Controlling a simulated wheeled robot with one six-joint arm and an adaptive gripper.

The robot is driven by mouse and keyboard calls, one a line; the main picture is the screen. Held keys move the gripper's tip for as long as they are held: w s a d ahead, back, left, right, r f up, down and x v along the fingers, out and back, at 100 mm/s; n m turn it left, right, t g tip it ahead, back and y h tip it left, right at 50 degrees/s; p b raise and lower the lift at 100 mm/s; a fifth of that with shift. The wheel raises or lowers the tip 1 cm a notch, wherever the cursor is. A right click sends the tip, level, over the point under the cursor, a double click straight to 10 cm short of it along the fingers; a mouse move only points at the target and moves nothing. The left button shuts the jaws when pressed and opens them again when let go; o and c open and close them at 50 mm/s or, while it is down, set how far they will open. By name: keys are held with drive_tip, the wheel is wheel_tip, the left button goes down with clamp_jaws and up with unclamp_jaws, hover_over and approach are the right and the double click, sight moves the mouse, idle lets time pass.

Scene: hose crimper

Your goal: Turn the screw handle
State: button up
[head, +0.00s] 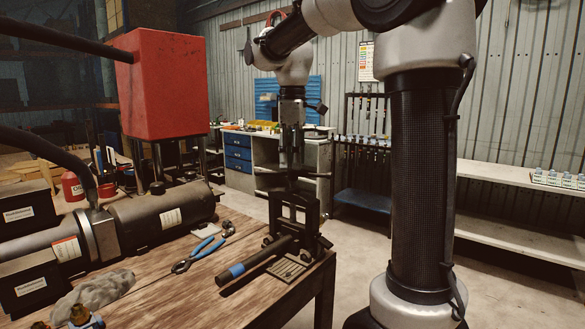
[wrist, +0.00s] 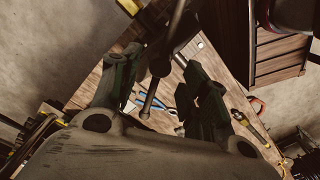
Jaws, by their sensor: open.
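The hose crimper (head: 295,212) is a small black press standing at the near right corner of the wooden workbench. Its screw handle (head: 318,174) is a thin horizontal crossbar on top of the upright screw. In the wrist view the handle bar (wrist: 151,98) runs slantwise between my fingers, with a rounded end toward the camera. My gripper (head: 291,155) points down from above, right over the middle of the handle. In the wrist view my gripper (wrist: 160,66) is open, with one dark finger on each side of the screw top. I cannot tell whether either finger touches it.
A black tube with a blue band (head: 255,262) lies in front of the crimper. Blue-handled pliers (head: 200,250) lie to its left. A large black cylinder machine (head: 165,215) and a red box (head: 165,85) stand farther left. The floor right of the bench is clear.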

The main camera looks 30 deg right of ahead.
drive_tip(key=shift+f, duration=1.4)
clamp_jaws()
drive_tip(key=shift+m, duration=1.8)
unclamp_jaws()
drive_tip(key=shift+r, duration=0.15)
wheel_tip(320, 180, up, 12)
